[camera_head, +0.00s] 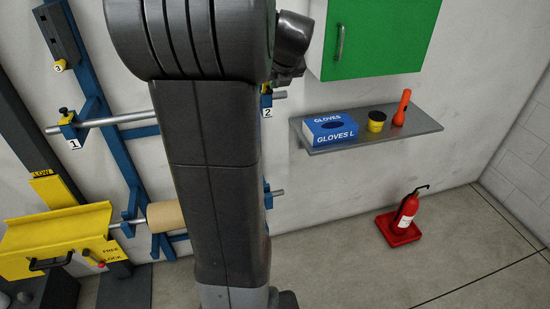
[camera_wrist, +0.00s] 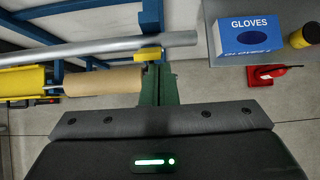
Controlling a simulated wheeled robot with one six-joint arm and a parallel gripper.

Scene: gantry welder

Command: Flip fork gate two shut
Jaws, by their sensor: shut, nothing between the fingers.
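Fork gate two is the yellow piece by the label "2" (camera_head: 267,112) in the head view, mostly hidden behind my arm. In the wrist view a yellow piece (camera_wrist: 149,54), apparently this gate, sits at the silver bar (camera_wrist: 100,48) near its right end. My gripper (camera_wrist: 156,68) shows there as dark green fingers shut together and empty. Its tips are right at the yellow piece; I cannot tell whether they touch. Whether the gate is open or shut is unclear.
A blue rack (camera_head: 127,165) carries the bar, gate one (camera_head: 68,121) and a brown roll (camera_head: 165,215). A shelf (camera_head: 420,130) right of my arm holds a glove box (camera_head: 330,130). A green cabinet (camera_head: 375,40) hangs above.

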